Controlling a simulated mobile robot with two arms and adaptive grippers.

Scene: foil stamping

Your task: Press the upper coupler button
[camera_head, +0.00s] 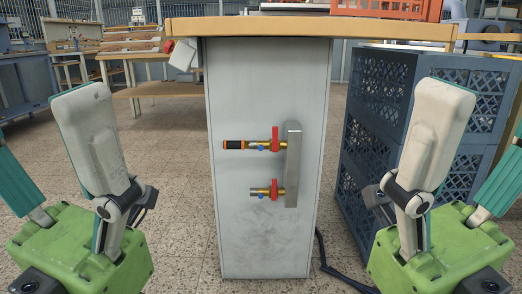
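The upper coupler (260,146) is a brass fitting on the grey panel, with a blue button (261,149) on its underside and a red valve handle (275,140) at its right. A black plug with orange bands (235,145) sits at its left end. My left gripper (40,118) is at the left, apart from the couplers, fingers spread and empty. My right gripper (485,115) is at the right, likewise spread and empty. Both outer fingers are partly cut off.
The couplers join a vertical metal manifold (293,164) on the panel (235,225) under a wooden tabletop (300,26). Stacked blue crates (380,85) stand close at the right. A black cable (335,270) lies on the floor. Space before the panel is clear.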

